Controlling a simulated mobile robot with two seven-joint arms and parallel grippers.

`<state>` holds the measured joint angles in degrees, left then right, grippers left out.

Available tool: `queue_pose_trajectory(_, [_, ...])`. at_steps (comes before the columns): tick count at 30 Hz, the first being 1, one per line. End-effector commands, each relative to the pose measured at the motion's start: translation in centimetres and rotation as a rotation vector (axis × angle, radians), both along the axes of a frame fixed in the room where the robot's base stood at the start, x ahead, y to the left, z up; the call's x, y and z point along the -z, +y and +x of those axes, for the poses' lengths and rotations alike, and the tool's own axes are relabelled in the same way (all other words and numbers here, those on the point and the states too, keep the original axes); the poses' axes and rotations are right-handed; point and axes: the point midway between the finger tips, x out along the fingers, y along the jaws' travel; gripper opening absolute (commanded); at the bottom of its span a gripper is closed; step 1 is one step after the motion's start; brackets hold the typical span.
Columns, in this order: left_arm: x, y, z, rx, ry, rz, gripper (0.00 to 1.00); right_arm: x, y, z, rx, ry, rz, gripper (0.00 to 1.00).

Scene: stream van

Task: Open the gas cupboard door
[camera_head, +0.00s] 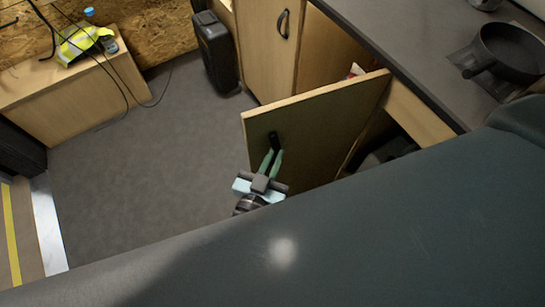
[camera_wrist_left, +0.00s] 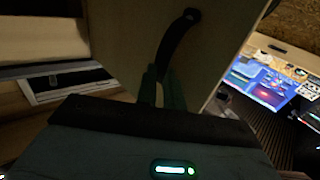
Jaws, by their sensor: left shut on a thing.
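The gas cupboard door (camera_head: 325,125) is a wooden panel under the dark worktop. It stands swung well out from the cupboard, with the opening visible behind it. Its dark handle (camera_head: 274,139) is on the outer face near the free edge. My left gripper (camera_head: 272,155) has green fingers and is shut on the handle. In the left wrist view, the curved black handle (camera_wrist_left: 179,38) runs down the door (camera_wrist_left: 140,28) to the fingers of the left gripper (camera_wrist_left: 161,88). The fingers partly hide the handle's lower end. My right gripper is not in view.
A closed wooden cupboard door (camera_head: 262,48) with its own handle stands behind. A black case (camera_head: 216,50) leans beside it. A pan (camera_head: 508,50) is on the worktop (camera_head: 405,45). The grey floor (camera_head: 155,160) left of the open door is clear.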

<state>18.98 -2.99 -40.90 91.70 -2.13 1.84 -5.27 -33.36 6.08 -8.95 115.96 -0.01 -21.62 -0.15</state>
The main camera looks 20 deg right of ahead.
Motion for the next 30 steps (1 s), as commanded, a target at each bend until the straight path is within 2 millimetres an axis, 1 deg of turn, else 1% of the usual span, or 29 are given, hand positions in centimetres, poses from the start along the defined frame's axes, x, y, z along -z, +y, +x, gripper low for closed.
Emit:
queue_pose_trajectory(1, [-0.43,-1.06,-0.53,0.017,-0.001,-0.008,0.0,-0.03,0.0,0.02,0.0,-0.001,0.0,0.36])
queue_pose_trajectory(12, [-0.44,-1.05,-0.52,0.017,-0.001,-0.009,0.0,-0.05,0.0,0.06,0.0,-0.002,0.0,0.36])
queue_pose_trajectory(13, [-0.44,-1.06,-0.51,0.017,-0.001,-0.009,0.1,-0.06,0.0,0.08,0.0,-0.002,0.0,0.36])
queue_pose_trajectory(18, [-0.49,-0.97,-0.46,0.016,-0.004,-0.01,0.31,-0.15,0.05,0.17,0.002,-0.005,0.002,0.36])
queue_pose_trajectory(30, [-0.4,-0.66,-0.42,0.012,-0.004,-0.007,0.31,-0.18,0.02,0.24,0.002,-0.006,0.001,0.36])
